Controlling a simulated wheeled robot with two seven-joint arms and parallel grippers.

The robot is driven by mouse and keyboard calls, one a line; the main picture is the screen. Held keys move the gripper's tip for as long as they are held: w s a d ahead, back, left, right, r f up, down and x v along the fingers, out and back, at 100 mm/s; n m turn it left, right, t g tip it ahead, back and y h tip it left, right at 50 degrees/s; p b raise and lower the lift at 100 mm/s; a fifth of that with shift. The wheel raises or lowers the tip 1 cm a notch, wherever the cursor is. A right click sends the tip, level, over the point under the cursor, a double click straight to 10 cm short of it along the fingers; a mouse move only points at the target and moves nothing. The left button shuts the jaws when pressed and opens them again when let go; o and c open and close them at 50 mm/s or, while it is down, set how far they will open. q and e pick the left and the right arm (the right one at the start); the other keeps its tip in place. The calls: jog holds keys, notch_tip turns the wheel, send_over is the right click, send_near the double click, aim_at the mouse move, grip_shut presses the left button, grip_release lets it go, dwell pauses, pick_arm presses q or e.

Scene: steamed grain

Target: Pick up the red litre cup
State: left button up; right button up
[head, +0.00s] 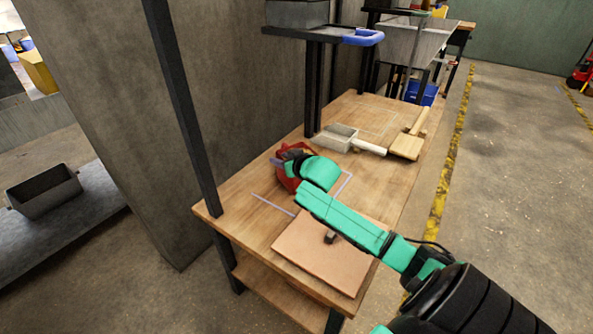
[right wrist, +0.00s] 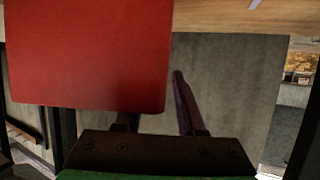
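The red litre cup (head: 288,182) stands on the wooden bench, partly hidden by my right arm and gripper. In the right wrist view, the cup's red wall (right wrist: 90,55) fills the upper left. My right gripper (head: 285,158) is at the cup. Its fingers stand apart in the right wrist view (right wrist: 158,105). One finger runs out of sight behind the red wall; the other, purplish, shows just right of the cup's edge, with a narrow gap. Contact with the cup cannot be made out. My left gripper is not in view.
A light brown board (head: 310,255) lies at the bench's near end. A metal scoop (head: 337,137) and a wooden block with a handle (head: 406,146) lie farther back. A dark post (head: 182,95) rises at the bench's left edge. A raised shelf (head: 310,34) stands behind.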

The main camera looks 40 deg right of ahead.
jog(key=shift+s, duration=0.1)
grip_shut()
jog(key=shift+r, duration=0.1)
dwell(1.1)
